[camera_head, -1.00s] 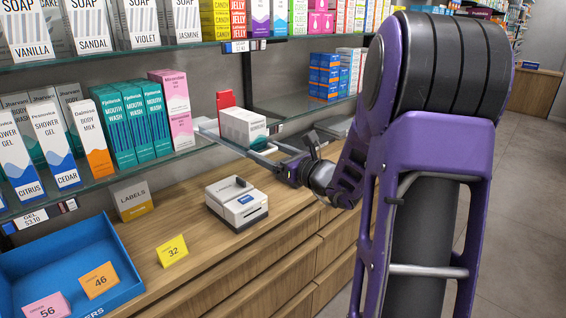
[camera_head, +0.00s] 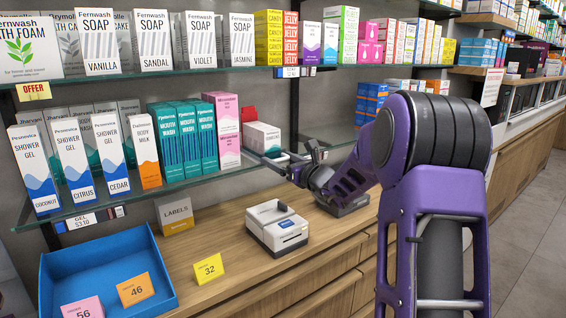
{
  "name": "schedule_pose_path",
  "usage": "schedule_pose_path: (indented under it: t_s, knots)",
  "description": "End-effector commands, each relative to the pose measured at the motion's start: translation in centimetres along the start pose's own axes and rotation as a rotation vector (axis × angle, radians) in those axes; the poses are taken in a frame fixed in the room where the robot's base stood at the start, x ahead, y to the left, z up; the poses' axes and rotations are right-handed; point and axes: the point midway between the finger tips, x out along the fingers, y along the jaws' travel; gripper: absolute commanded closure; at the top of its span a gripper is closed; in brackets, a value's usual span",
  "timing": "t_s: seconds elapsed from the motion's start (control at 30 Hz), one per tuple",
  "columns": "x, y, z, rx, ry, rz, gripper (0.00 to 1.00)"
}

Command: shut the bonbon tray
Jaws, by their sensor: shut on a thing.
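My gripper (camera_head: 296,172) is at the middle of the view, at the front edge of the glass shelf and above the counter. Its fingers are small and dark here. My purple arm covers the right side.
A label printer (camera_head: 277,229) stands on the wooden counter below my gripper, with a yellow 32 card (camera_head: 209,269) to its left. A blue open tray (camera_head: 158,262) is at lower left. Bottles and cartons crowd the shelves. The aisle floor (camera_head: 535,240) at right is clear.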

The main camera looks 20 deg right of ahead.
Motion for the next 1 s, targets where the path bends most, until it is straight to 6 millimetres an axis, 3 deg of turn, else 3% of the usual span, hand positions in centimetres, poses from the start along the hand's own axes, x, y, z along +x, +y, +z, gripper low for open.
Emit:
schedule_pose_path:
  t_s: [0.2, 0.23, 0.3, 0.53, 0.67, 1.0]
  knots:
    - [0.0, -0.5, 0.5, -0.002, -0.007, -0.012, 1.00]
    - [0.0, -0.5, 0.5, -0.002, -0.007, -0.012, 0.10]
    - [0.0, -0.5, 0.5, -0.002, -0.007, -0.011, 0.00]
    - [-0.2, -0.3, 0.3, -0.001, -0.004, -0.008, 0.00]
    - [-1.5, -0.3, 0.3, -0.002, -0.004, -0.006, 0.00]
    - [-9.4, -0.2, 0.3, -0.002, -0.005, -0.009, 0.00]
